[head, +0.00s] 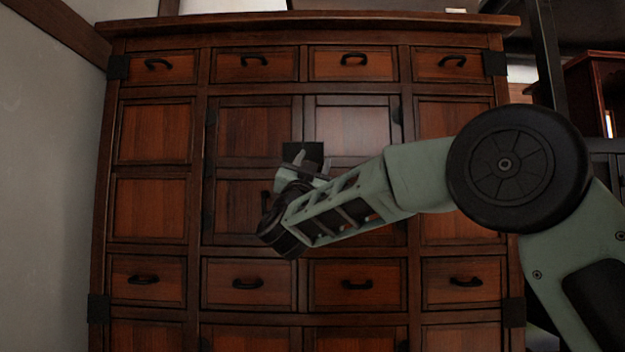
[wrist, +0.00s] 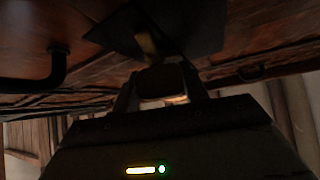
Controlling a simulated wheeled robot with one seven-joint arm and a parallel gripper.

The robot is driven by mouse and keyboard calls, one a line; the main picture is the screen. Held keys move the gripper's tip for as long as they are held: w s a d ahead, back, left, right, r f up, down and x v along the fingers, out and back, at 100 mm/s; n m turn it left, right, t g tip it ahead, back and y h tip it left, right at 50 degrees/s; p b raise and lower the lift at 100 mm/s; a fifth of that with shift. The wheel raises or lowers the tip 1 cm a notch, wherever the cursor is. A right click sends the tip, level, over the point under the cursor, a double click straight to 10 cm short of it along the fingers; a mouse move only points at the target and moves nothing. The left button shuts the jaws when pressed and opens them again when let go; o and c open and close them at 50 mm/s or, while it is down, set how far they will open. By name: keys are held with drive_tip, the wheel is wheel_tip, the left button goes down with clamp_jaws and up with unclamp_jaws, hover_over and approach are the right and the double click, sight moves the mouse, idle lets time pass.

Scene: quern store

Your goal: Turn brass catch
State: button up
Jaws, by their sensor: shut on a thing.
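The brass catch (wrist: 147,46) shows in the wrist view as a dull yellowish piece in front of a dark square plate (wrist: 195,27). The plate also shows in the head view (head: 304,151), where the two middle cabinet doors meet. My gripper (wrist: 162,82) is at the catch, its two fingers shut on it. In the head view my gripper (head: 312,163) reaches up to the plate, and the catch itself is hidden or too small to tell. The wrist view is dark, so the exact hold on the catch is unclear.
The wooden cabinet (head: 152,223) fills most of the head view, with drawers and black handles above and below the doors. A black door handle (wrist: 45,70) is close at the left in the wrist view. A pale wall (head: 45,180) stands at the left.

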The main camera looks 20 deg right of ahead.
drive_tip(key=m+g+h+b, duration=0.1)
drive_tip(key=m+g, duration=0.1)
drive_tip(key=m, duration=0.1)
drive_tip(key=m+g+h+b, duration=0.1)
drive_tip(key=m+g+h, duration=0.1)
drive_tip(key=m+g, duration=0.1)
drive_tip(key=shift+f+m+h, duration=0.15)
drive_tip(key=shift+m+h, duration=0.15)
drive_tip(key=shift+m, duration=0.3)
drive_tip(key=m+g, duration=0.4)
drive_tip(key=m, duration=0.1)
drive_tip(key=shift+d+p, duration=0.1)
drive_tip(key=shift+p, duration=0.2)
drive_tip(key=m+g+y+p, duration=0.1)
drive_tip(key=m+g+p, duration=0.1)
drive_tip(key=m+g, duration=0.1)
drive_tip(key=shift+d+m, duration=0.1)
drive_tip(key=shift+m, duration=0.6)
drive_tip(key=shift+f+m+g+y+p, duration=0.1)
drive_tip(key=shift+m+g+y+p, duration=0.65)
drive_tip(key=shift+m+p, duration=0.25)
drive_tip(key=shift+y, duration=0.25)
drive_tip(key=o, duration=1)
